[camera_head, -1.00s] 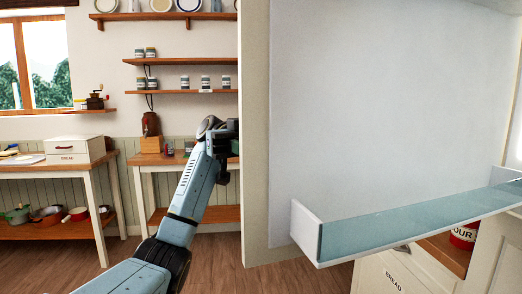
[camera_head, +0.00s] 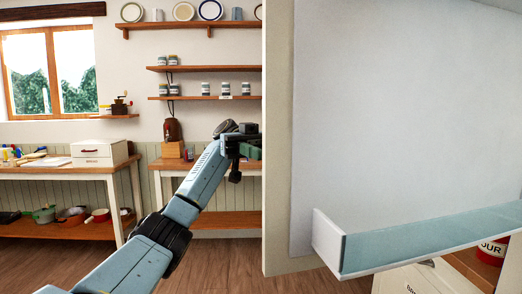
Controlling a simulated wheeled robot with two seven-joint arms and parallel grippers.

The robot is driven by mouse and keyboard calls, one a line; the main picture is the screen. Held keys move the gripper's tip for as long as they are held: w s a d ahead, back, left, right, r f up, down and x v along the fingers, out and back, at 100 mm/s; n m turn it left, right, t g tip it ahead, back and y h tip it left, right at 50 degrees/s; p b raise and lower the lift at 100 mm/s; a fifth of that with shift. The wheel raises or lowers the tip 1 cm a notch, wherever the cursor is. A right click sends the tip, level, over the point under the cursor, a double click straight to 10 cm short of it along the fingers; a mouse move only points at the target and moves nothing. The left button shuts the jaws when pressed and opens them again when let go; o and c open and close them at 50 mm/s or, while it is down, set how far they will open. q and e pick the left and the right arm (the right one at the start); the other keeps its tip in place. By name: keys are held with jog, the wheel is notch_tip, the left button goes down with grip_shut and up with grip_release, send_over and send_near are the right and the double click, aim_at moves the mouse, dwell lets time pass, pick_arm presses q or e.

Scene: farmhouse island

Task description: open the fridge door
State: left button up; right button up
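The fridge door (camera_head: 390,110) stands open on the right, with its pale inner face towards me. A door shelf (camera_head: 430,238) with a bluish clear front runs across its lower part. My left arm reaches in from the lower left, and my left gripper (camera_head: 247,142) is at the door's left edge (camera_head: 277,150). The fingertips seem to be hidden behind that edge, so I cannot tell whether they touch or grip anything. The door's outer face and handle are hidden. My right gripper is out of view.
A wooden side table (camera_head: 70,172) with a white bread box (camera_head: 100,153) stands at the back left, beside another table (camera_head: 200,165). Wall shelves (camera_head: 205,98) hold several jars. A red flour tin (camera_head: 490,250) shows below the door shelf. The wooden floor at lower left looks clear.

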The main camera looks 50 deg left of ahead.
pick_arm(q)
jog(key=shift+v, duration=0.9)
jog(key=shift+s, duration=0.1)
jog(key=shift+c, duration=0.2)
